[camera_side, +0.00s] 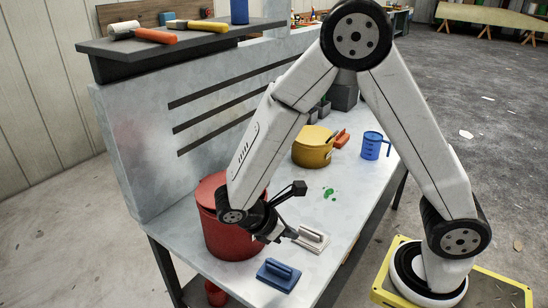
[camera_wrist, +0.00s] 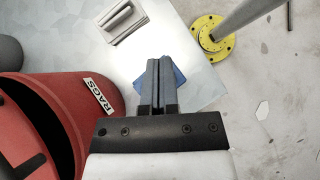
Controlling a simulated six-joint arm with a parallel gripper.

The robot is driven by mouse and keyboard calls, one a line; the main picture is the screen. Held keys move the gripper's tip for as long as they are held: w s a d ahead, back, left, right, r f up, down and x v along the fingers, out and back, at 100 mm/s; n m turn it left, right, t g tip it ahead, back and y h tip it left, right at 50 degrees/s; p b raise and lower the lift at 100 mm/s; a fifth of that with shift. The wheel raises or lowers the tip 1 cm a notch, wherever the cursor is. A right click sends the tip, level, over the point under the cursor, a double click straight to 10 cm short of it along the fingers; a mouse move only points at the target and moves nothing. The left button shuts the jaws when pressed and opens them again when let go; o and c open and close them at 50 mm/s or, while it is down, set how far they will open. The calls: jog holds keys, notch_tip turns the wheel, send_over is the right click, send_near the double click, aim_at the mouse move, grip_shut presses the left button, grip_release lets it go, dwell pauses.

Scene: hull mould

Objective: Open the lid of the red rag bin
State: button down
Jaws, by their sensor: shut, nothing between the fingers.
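The red rag bin (camera_side: 228,240) stands on the near left part of the bench, partly behind my arm. My gripper (camera_side: 291,235) is to the right of the bin, apart from the lid. Its fingers (camera_wrist: 157,62) are together and empty, over the blue float.
A blue float (camera_side: 278,274) and a pale float (camera_side: 312,238) lie right of the bin. A yellow pot (camera_side: 312,152) and a blue jug (camera_side: 373,147) stand farther back. A slotted panel (camera_side: 190,125) with a tool shelf (camera_side: 180,48) rises behind the bin. A green spill (camera_side: 328,194) marks the bench.

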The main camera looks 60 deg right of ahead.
jog(key=w+a+n+t+h, duration=0.4)
jog(key=a+n+t+h, duration=0.3)
jog(key=n+h, duration=0.5)
jog(key=a+n, duration=0.1)
jog(key=n, duration=0.3)
jog(key=shift+w+f, duration=0.3)
jog(key=shift+f, duration=0.05)
jog(key=shift+d, duration=0.1)
jog(key=w+d+r, duration=0.4)
jog(key=d, duration=0.5)
jog(key=shift+w+d+r, duration=0.15)
jog(key=shift+d+r, duration=0.1)
jog(key=shift+r, duration=0.1)
jog(key=shift+r+n+t, duration=0.2)
jog(key=shift+n+t, duration=0.1)
jog(key=shift+n, duration=0.1)
jog(key=shift+w+r+n, duration=0.1)
jog(key=shift+r+n, duration=0.15)
jog(key=shift+n, duration=0.05)
